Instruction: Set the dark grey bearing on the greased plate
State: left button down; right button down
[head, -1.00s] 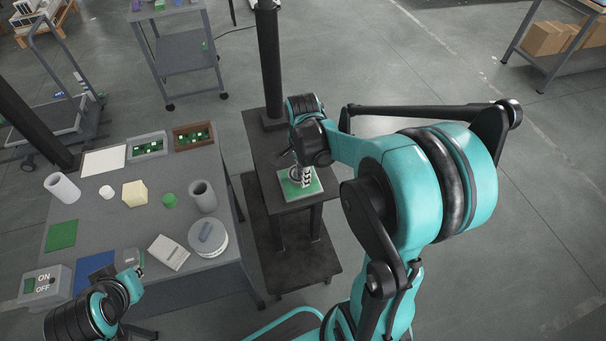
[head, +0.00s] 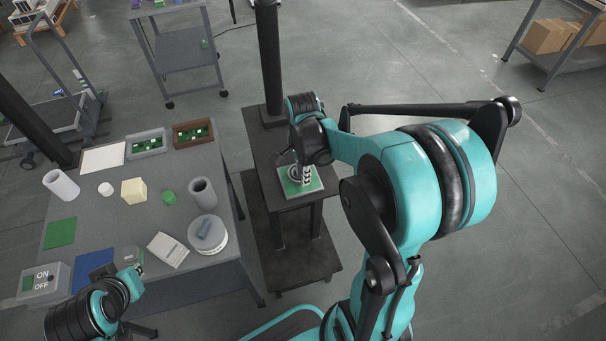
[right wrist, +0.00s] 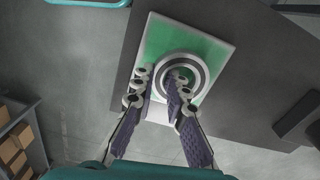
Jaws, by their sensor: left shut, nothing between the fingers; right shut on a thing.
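The greased plate, a white plate with a green face (head: 316,184), lies on the small dark table at the centre; it also shows in the right wrist view (right wrist: 158,42). The dark grey bearing (right wrist: 203,72), a ring, is over its green face. My right gripper (right wrist: 162,82) is shut on the ring's near-left wall, one finger outside and one apparently in the hole. I cannot tell whether the bearing touches the plate. In the head view, the arm partly hides the bearing (head: 294,173). My left gripper (head: 138,269) is shut and empty over the left table's front.
A dark column (head: 269,60) stands behind the small table.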

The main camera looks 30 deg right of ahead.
jog(key=shift+f+b, duration=0.45)
jog(key=shift+f, duration=0.1)
dwell(0.5)
jog(key=c, duration=1.4)
grip_release()
jog(key=shift+c, duration=0.2)
jog(key=shift+o, duration=0.2)
jog(key=o, duration=0.4)
jog(key=shift+r, duration=0.25)
jog(key=shift+r+p, duration=0.8)
jog(key=shift+p, duration=0.05)
